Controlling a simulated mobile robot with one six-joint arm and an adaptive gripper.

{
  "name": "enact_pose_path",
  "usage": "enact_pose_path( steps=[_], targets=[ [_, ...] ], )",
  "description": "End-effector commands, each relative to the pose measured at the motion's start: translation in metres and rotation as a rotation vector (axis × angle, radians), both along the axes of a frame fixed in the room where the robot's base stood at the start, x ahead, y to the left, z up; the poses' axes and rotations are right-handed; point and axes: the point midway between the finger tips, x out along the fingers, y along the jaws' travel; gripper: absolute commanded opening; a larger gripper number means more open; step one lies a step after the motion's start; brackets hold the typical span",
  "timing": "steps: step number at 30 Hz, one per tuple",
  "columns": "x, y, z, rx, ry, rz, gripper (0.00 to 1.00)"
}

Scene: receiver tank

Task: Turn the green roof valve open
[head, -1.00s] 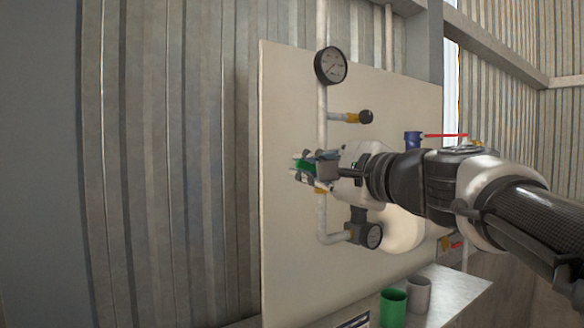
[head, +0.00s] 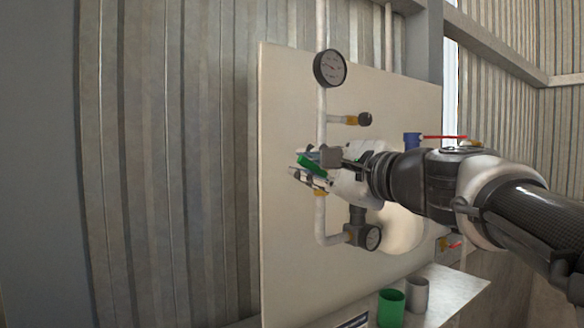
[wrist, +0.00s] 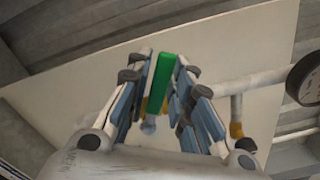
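The green roof valve's handle (head: 309,162) is on the white pipe of the panel, beside its grey metal body. In the head view it slants down to the right. In the wrist view the green handle (wrist: 160,82) stands upright between the two fingers, with a brass fitting behind it. My gripper (wrist: 164,65) has one finger on each side of the handle, and the fingertips look close against it. In the head view my gripper (head: 306,168) is rolled at a slant around the handle. Part of the valve is hidden behind the fingers.
A brass-and-black stub (head: 352,119) juts out above my gripper. A red-handled blue valve (head: 412,140) is at right. Green (head: 391,308) and grey (head: 417,295) cups stand on the shelf (head: 455,290).

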Motion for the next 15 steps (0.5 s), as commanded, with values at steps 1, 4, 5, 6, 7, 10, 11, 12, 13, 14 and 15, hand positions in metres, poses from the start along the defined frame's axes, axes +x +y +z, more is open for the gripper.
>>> enact_pose_path(
  steps=[1, 4, 5, 6, 7, 10, 11, 12, 13, 14, 15],
  targets=[
    [0.0, 0.0, 0.0, 0.0, 0.0, 0.0, 0.27],
    [0.0, 0.0, 0.0, -0.001, -0.001, 0.0, 0.34],
    [0.0, 0.0, 0.0, -0.001, -0.001, 0.0, 0.34],
    [0.0, 0.0, 0.0, -0.001, -0.001, 0.0, 0.34],
    [0.0, 0.0, 0.0, -0.001, -0.001, 0.0, 0.34],
    [0.0001, -0.0001, 0.0, -0.001, -0.001, 0.0, 0.34],
    [0.0001, -0.0001, 0.0, -0.001, -0.001, 0.0, 0.34],
    [0.0, -0.0002, 0.0, -0.001, 0.0, -0.001, 0.34],
    [-0.0003, -0.0004, 0.0001, -0.001, 0.0, -0.001, 0.34],
    [-0.001, -0.001, 0.0002, -0.001, -0.001, -0.001, 0.34],
    [-0.0029, -0.0024, 0.0005, -0.001, -0.001, -0.001, 0.34]
  ],
)
